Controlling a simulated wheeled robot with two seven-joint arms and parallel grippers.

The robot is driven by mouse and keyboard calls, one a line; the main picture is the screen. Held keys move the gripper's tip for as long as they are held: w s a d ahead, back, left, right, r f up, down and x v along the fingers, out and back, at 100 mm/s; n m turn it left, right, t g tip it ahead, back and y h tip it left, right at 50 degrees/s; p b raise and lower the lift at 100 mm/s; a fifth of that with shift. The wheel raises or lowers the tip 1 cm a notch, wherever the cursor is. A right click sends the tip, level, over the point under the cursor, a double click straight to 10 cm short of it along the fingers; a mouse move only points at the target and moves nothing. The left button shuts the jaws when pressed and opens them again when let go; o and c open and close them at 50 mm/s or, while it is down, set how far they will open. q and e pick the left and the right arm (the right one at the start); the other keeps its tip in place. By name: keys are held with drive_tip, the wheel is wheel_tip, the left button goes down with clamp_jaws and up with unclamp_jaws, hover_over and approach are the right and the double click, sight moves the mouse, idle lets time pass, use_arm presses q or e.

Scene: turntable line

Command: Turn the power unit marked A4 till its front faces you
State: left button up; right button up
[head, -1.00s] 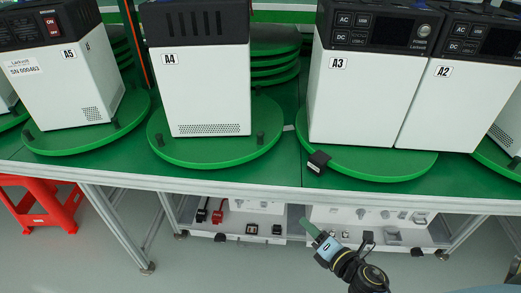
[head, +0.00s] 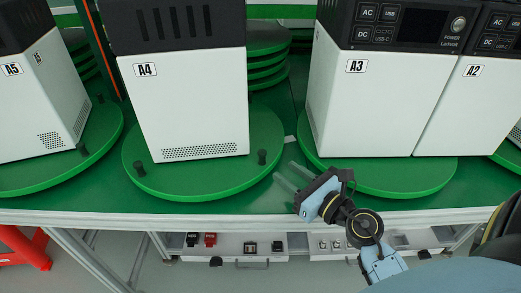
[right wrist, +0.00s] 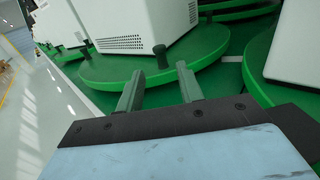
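The A4 power unit (head: 190,105) is a white box with a dark slotted top, upright on a round green turntable (head: 205,185). The side towards me has a tag and a dotted vent, with no control panel. Short dark pegs (head: 262,157) stand on the turntable. My right gripper (head: 284,170) is open and empty at the bench's front edge, just right of this turntable. In the right wrist view its two green fingers (right wrist: 160,69) are apart, with a peg (right wrist: 161,56) beyond and between them. My left gripper is not in view.
Unit A5 (head: 38,105) stands on its own turntable at left. Units A3 (head: 365,105) and A2 (head: 475,90) stand close together at right, their control panels towards me. Stacked green discs (head: 268,65) are behind. A shelf (head: 240,245) with small parts is under the bench.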

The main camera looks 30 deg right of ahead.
sight(265, 156)
drive_tip(key=w, duration=0.3)
drive_tip(key=w+a, duration=0.1)
drive_tip(key=w, duration=0.5)
drive_tip(key=shift+w+a, duration=0.35)
drive_tip(key=shift+a, duration=0.05)
clamp_jaws()
